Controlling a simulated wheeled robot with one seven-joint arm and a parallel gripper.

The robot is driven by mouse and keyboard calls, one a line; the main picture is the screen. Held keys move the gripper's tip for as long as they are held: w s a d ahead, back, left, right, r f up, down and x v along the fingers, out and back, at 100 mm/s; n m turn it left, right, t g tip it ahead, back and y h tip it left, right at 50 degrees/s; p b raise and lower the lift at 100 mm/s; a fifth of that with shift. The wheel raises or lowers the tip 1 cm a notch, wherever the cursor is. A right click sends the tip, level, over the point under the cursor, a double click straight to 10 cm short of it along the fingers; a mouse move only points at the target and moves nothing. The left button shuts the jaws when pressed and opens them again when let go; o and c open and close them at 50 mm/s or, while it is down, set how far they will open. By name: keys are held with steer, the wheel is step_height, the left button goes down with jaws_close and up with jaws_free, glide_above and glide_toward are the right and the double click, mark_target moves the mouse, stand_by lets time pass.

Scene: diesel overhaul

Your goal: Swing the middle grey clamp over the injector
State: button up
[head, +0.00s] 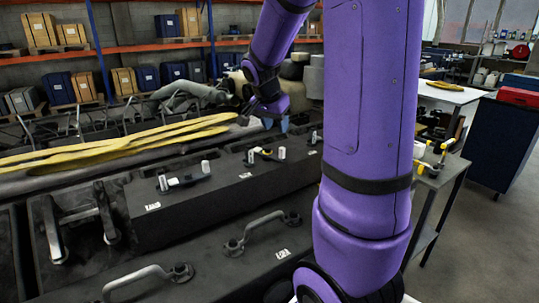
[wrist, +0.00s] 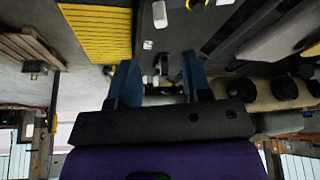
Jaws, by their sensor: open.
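Three clamp stations sit in a row on the dark engine block (head: 225,195). The middle station has two upright white cylinders, left (head: 251,157) and right (head: 282,153), with a small dark-and-yellow part (head: 265,152) between them; its grey clamp and injector are too small to tell apart. The far station (head: 314,138) is partly hidden by my arm. My gripper (head: 284,123) is above and beyond the middle station, apart from it. In the wrist view my gripper (wrist: 159,82) is open, with pale and dark fittings (wrist: 160,66) showing between its blue fingers.
Yellow strips (head: 120,145) lie along the block's back side. Looped handles (head: 262,230) stand up along its front. A side table (head: 445,172) with yellow-handled items stands at right. Shelves with boxes (head: 85,87) are behind. Open floor shows at right.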

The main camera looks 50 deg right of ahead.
mark_target(282, 148)
steer(key=x, duration=1.1)
jaws_close()
